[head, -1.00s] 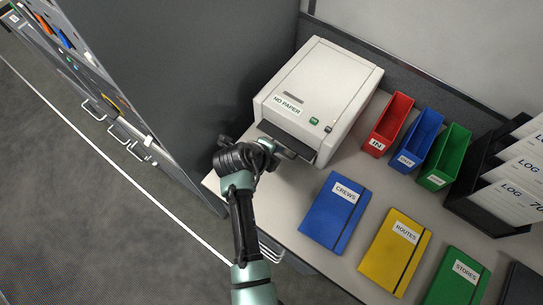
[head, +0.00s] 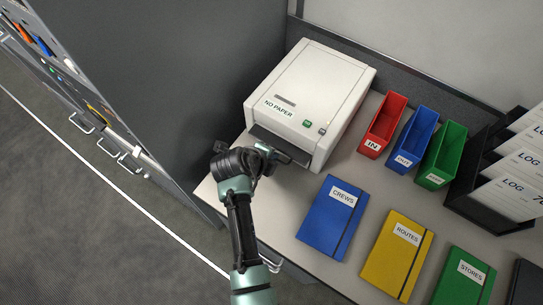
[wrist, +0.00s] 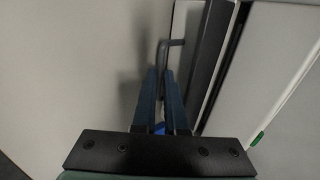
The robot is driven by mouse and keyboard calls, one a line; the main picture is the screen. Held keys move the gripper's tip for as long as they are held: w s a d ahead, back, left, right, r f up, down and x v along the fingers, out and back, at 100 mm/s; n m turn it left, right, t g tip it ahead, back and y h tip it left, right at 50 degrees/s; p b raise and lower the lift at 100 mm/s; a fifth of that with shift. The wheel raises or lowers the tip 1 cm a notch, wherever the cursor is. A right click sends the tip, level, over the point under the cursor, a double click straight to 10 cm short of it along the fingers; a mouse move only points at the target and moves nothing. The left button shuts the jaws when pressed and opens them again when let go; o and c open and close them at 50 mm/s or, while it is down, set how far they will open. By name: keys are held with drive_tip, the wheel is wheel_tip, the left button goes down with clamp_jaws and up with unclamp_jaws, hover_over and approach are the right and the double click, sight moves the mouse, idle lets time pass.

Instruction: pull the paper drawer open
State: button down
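The paper drawer (head: 281,144) is a dark slab low on the front of a white machine labelled NO PAPER (head: 318,92). My gripper (head: 272,153) is at the drawer's front, above the desk's left end. In the wrist view, its two narrow fingers (wrist: 162,74) stand close together at a grey bar handle (wrist: 164,52) beside a dark strip. The handle's lower end lies between the fingertips, and the fingers look shut on it. My wrist hides part of the drawer front in the head view.
Red, blue and green file boxes (head: 412,138) stand right of the machine. Blue, yellow and green folders (head: 335,218) lie on the desk (head: 285,212) in front. A dark grey partition (head: 180,80) rises on the left. A black rack of logs (head: 478,205) is far right.

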drive_tip(key=shift+s+a+p, duration=0.35)
drive_tip(key=shift+s+a, duration=0.55)
drive_tip(key=shift+s, duration=0.3)
drive_tip(key=shift+s+a+p, duration=0.35)
drive_tip(key=shift+s+a, duration=0.5)
drive_tip(key=shift+s, duration=0.4)
drive_tip(key=shift+s+a+p, duration=0.35)
drive_tip(key=shift+s+a, duration=0.55)
drive_tip(key=shift+s, duration=0.3)
drive_tip(key=shift+s+a, duration=0.2)
drive_tip(key=shift+s, duration=0.15)
drive_tip(key=s+a, duration=0.5)
drive_tip(key=s, duration=0.3)
drive_tip(key=shift+a, duration=0.45)
